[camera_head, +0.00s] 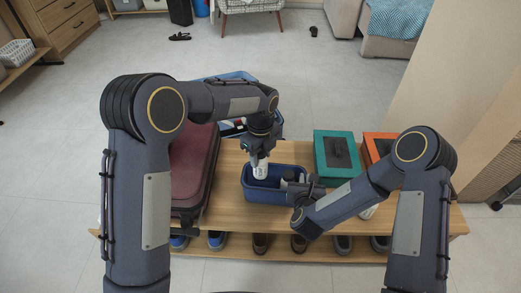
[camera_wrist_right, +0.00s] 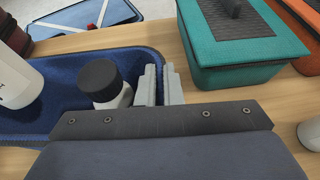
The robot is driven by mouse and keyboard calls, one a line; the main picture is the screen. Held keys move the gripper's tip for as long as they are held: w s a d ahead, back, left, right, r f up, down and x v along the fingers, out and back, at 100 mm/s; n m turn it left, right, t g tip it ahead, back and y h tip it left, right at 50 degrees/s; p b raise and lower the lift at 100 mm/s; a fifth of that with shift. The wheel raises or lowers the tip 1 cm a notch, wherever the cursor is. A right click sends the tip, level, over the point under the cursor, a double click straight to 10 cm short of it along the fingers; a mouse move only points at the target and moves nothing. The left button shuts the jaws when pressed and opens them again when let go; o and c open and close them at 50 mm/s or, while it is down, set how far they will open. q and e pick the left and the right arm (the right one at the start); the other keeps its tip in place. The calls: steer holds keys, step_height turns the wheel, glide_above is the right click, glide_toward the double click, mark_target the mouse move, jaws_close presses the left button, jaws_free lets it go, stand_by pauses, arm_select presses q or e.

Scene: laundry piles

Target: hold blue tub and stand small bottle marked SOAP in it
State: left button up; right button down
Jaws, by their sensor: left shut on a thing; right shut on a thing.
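The blue tub (camera_head: 250,194) stands on the wooden bench; its inside shows in the right wrist view (camera_wrist_right: 60,75). My left gripper (camera_head: 260,154) is shut on a white bottle (camera_head: 260,169), held upright over or inside the tub's left part. That bottle is cut off at the left of the right wrist view (camera_wrist_right: 16,85). I cannot tell whether its base touches the tub floor, and its label is unreadable. My right gripper (camera_wrist_right: 153,86) is shut on the tub's right rim. A white bottle with a black cap (camera_wrist_right: 105,84) stands inside the tub beside it.
A teal box (camera_head: 336,152) and an orange box (camera_head: 378,146) stand right of the tub. A maroon suitcase (camera_head: 192,165) lies left. A white item (camera_wrist_right: 310,135) sits at the right. A blue crate (camera_head: 236,76) is behind the bench; shoes (camera_head: 216,240) line the lower shelf.

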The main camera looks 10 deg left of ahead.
mark_target(261, 174)
arm_select(q)
steer(key=shift+f, duration=4.85)
steer(key=o, duration=1.1)
steer(key=shift+r, duration=0.1)
steer(key=shift+r, duration=4.45)
arm_select(e)
steer(key=c, duration=1.5)
jaws_free()
